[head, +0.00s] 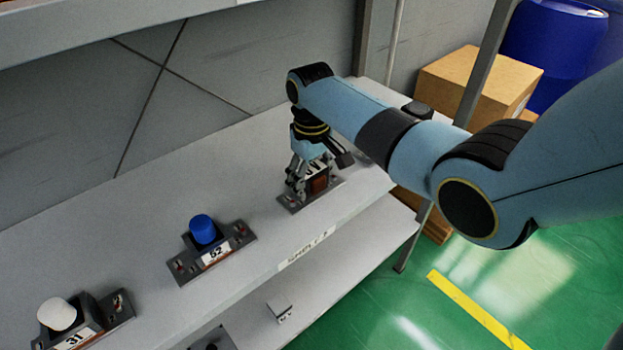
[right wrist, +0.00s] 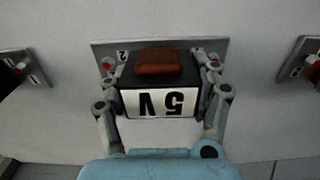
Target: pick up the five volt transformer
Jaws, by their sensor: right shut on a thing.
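The five volt transformer (right wrist: 158,83) is a dark block with a brown top part and a white label reading 5V, upside down in the right wrist view. It sits on a grey base plate on the shelf. In the head view the transformer (head: 318,183) is partly covered by my gripper. My right gripper (head: 310,180) points down over it, with one finger on each side. In the right wrist view the right gripper (right wrist: 160,92) is shut on the block. I cannot tell whether the block is lifted from its plate. My left gripper is not in view.
On the same grey shelf (head: 130,220) stand a blue-topped unit (head: 203,230) labelled 52 and a white-topped unit (head: 57,314) labelled 31. A lower shelf (head: 345,270) holds more parts. Cardboard boxes (head: 480,80) and blue barrels (head: 550,45) stand beyond the shelf's right end.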

